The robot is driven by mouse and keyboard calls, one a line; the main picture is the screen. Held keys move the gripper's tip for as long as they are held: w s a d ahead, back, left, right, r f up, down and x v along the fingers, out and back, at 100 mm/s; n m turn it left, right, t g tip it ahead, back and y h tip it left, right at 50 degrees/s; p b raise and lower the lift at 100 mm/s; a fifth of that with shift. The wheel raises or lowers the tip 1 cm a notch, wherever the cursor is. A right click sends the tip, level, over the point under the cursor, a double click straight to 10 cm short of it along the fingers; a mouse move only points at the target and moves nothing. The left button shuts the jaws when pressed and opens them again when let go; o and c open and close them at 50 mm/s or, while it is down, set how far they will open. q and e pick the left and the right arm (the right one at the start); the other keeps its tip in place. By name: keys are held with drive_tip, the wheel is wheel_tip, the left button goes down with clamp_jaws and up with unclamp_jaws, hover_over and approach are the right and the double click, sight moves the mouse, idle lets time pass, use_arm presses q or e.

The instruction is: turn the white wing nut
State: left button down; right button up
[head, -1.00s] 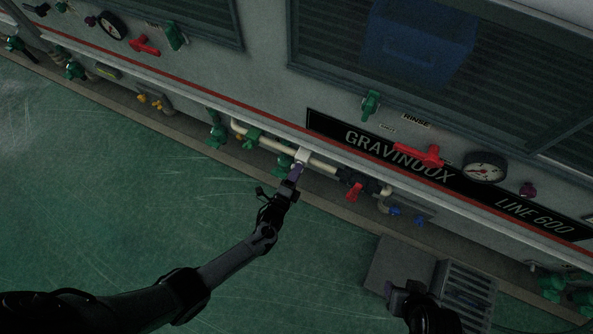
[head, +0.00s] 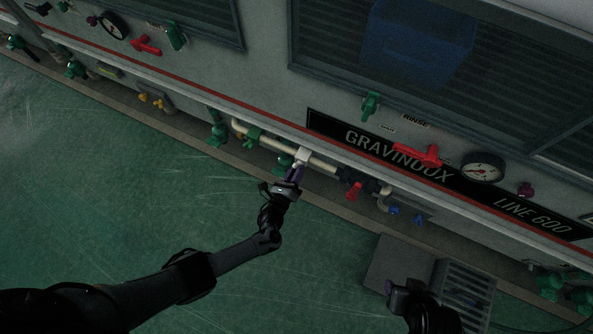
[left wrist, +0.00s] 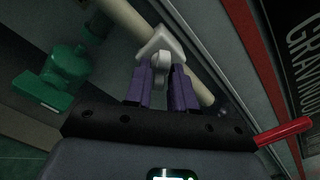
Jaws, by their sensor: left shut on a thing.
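The white wing nut (left wrist: 161,62) is seen in the left wrist view, on a white fitting (left wrist: 163,42) of a cream pipe. My left gripper (left wrist: 161,75) has its purple fingers closed on either side of the wing nut. In the head view my left gripper (head: 294,174) reaches the white fitting (head: 303,155) under the machine's lower edge. The nut itself is mostly hidden there by the fingers. My right gripper (head: 395,288) is at the bottom right, above the floor, away from the pipe; its jaw opening is not clear.
Green valves (head: 254,137) sit left along the cream pipe (head: 325,166). A red handle (head: 353,191) and blue knobs (head: 394,211) lie to the right. The machine's red-striped edge overhangs the pipe. A floor grate (head: 462,290) lies bottom right; the green floor left is clear.

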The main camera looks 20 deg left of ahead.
use_arm(q)
drive_tip(key=shift+r+m, duration=0.1)
drive_tip(key=shift+m, duration=0.5)
drive_tip(key=c, duration=1.2)
unclamp_jaws()
drive_tip(key=shift+o, duration=0.2)
drive_tip(key=shift+s, duration=0.1)
drive_tip(key=s+p, duration=0.4)
drive_tip(key=s, duration=0.6)
drive_tip(key=shift+s+a, duration=0.35)
drive_tip(key=shift+a, duration=0.05)
